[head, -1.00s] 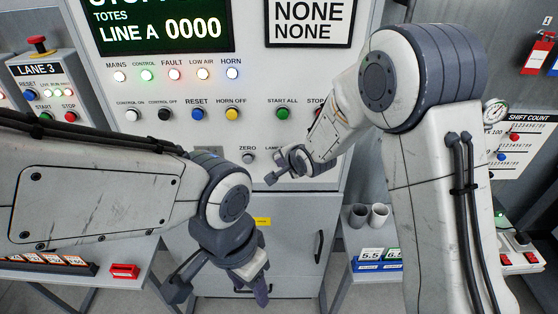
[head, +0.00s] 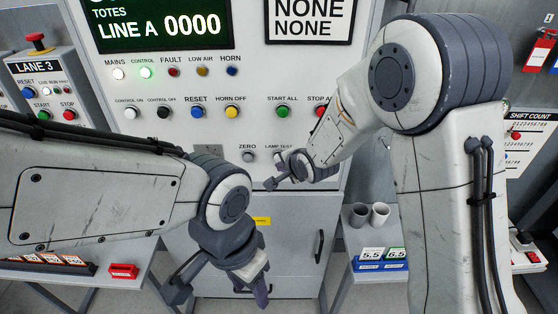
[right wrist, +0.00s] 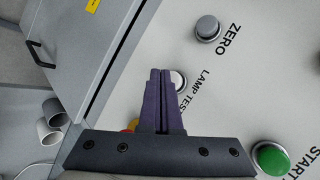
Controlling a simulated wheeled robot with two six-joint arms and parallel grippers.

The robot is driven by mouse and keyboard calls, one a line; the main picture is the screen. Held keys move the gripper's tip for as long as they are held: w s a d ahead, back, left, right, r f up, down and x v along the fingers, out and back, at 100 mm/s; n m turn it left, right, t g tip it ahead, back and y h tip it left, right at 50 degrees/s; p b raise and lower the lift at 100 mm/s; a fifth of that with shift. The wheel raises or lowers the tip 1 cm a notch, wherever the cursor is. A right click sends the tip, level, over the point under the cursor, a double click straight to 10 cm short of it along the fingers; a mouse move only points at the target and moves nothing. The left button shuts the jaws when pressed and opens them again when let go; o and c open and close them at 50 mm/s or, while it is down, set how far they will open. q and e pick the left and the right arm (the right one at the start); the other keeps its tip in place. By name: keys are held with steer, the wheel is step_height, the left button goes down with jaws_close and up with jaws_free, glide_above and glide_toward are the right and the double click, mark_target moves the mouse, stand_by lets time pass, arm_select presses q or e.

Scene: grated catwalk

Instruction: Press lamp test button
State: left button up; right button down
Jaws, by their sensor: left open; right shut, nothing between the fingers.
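The lamp test button (right wrist: 178,80) is a pale round button on the grey panel (right wrist: 225,100). In the right wrist view it is partly hidden behind my fingers. In the head view its label (head: 279,147) shows, but the button is hidden behind my right gripper. My right gripper (head: 270,184) is shut and empty in front of the panel's lower part; its fingertips (right wrist: 160,72) overlap the button's edge in the right wrist view. I cannot tell whether they touch it. My left gripper (head: 251,291) is open and empty, pointing down, lower and apart from the buttons.
The ZERO button (head: 248,157) is left of the LAMP TEST label. The green START ALL button (head: 282,112) is above. The mains lamp (head: 119,73) and control lamp (head: 146,73) are lit; the fault lamp (head: 174,72), low air lamp (head: 203,72) and horn lamp (head: 232,71) are dark.

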steer(key=shift+s+b, duration=0.8)
steer(key=shift+s, duration=1.7)
steer(key=s+d+n+g+h+b, duration=0.1)
steer(key=s+n+g, duration=0.3)
steer(key=s+n, duration=0.5)
steer(key=s+d+f+n+g+h+b, duration=0.1)
steer(key=s+d+n+g+b, duration=0.2)
steer(key=s+n, duration=0.6)
steer(key=s+g+b, duration=0.1)
steer(key=s+g, duration=0.1)
steer(key=s, duration=1)
steer(key=shift+f+h, duration=0.3)
steer(key=shift+h, duration=0.1)
